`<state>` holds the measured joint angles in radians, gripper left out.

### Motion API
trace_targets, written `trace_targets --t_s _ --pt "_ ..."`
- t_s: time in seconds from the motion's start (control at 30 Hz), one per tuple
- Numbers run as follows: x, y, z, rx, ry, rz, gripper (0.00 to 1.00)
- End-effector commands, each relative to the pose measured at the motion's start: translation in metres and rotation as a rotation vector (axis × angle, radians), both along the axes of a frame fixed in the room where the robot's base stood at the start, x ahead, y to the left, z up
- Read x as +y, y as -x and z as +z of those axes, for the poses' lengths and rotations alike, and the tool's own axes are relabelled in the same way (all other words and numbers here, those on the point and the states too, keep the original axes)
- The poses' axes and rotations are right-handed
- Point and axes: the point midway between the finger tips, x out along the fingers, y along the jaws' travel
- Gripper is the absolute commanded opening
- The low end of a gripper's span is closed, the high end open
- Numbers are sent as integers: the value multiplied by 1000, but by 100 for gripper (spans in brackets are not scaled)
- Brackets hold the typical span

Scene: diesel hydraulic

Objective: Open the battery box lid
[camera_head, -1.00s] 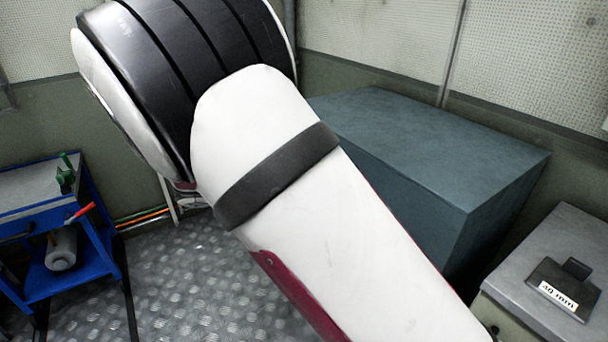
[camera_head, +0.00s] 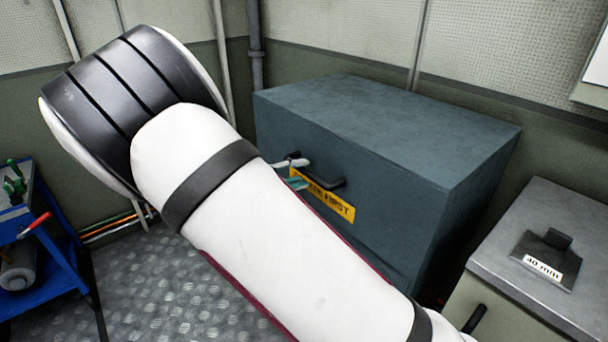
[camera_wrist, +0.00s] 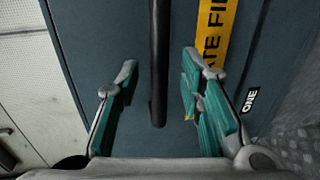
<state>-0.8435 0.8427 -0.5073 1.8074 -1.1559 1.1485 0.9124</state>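The large blue-grey box (camera_head: 400,135), which I take for the battery box, stands by the back wall, with its top down flat. Its front has a black bar handle (camera_head: 328,183) and a yellow label (camera_head: 338,206) ending in "FIRST". My gripper (camera_head: 298,172) is at the handle, partly hidden behind my arm. In the wrist view my gripper (camera_wrist: 160,75) is open, with one teal-padded finger on each side of the handle (camera_wrist: 158,60). The handle touches neither finger there. How deep it sits between them I cannot tell. The yellow label (camera_wrist: 213,40) shows beside the right finger.
A grey-topped cabinet (camera_head: 550,215) with a "40 mm" plate (camera_head: 546,262) stands at the right. A blue cart (camera_head: 45,285) with tools is at the far left. Metal tread floor (camera_head: 180,290) is clear between cart and box. Pipes run up the back wall.

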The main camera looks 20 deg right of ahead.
Motion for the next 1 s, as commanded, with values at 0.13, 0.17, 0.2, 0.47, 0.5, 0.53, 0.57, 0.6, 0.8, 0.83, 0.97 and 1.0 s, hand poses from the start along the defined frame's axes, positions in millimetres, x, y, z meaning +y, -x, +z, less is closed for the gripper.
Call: trace_targets --t_s 0.13,0.17,0.2,0.47,0.5,0.53,0.57,0.6,0.8,0.83,0.97,1.0 --pt "-16 -7 -4 0 0 -1 35" --pt "-18 -7 -4 0 1 -2 35" --pt "-20 -8 -5 0 1 -2 35" --pt "-24 -10 -5 0 1 0 35" --pt "-24 -10 -5 0 1 0 35" --pt "-24 -10 -5 0 1 0 35" --pt "-24 -10 -5 0 1 0 35" --pt "-24 -10 -5 0 1 0 26" --pt "-23 -10 -5 0 1 0 0" --pt "-23 -10 -5 0 1 0 0" --pt "-23 -10 -4 0 0 0 0" --pt "-23 -10 -4 1 -2 0 0"
